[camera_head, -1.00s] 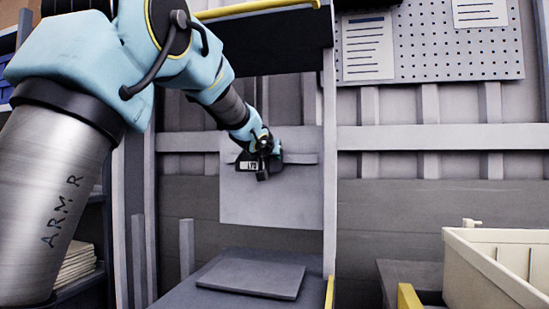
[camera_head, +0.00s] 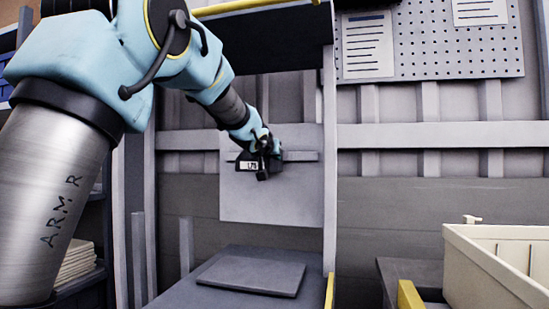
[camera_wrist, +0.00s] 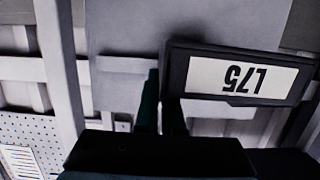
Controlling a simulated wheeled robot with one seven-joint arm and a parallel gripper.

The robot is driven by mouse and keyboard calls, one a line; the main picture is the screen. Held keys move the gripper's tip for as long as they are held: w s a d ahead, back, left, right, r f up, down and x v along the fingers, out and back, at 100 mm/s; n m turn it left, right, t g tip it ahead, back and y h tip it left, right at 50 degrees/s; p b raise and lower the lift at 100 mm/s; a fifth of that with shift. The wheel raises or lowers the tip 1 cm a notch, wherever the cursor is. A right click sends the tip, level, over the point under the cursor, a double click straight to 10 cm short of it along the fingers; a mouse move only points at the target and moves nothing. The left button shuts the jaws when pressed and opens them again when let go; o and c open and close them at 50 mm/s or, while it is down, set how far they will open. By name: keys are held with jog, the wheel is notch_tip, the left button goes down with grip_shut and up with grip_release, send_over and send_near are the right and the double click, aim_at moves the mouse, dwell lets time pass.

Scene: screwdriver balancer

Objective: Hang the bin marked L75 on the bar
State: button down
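The bin marked L75 (camera_head: 241,157) is small and dark with a white label. It is in front of a grey panel (camera_head: 270,205), level with the bar (camera_head: 301,156), a thin horizontal grey rail. My gripper (camera_head: 264,160) is at the bin, and its fingers hide part of it. In the wrist view the bin (camera_wrist: 178,63) is upside down, its label reading L75. My gripper (camera_wrist: 160,112) seems shut on the bin's near wall there. The bar (camera_wrist: 122,64) shows left of the bin. Whether the bin's back touches or hooks the bar is hidden.
A dark shelf (camera_head: 180,295) with a flat grey plate (camera_head: 252,275) lies below the panel. A grey upright post (camera_head: 329,180) stands right of the panel. A cream crate (camera_head: 500,278) is at lower right, and a pegboard (camera_head: 450,50) hangs at upper right.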

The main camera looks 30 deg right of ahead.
jog(key=shift+f, duration=0.25)
dwell(0.5)
jog(key=c, duration=1)
grip_release()
jog(key=shift+o, duration=0.2)
jog(key=shift+r, duration=0.1)
jog(key=b+v, duration=0.6)
jog(key=v, duration=0.4)
jog(key=shift+s+a, duration=0.25)
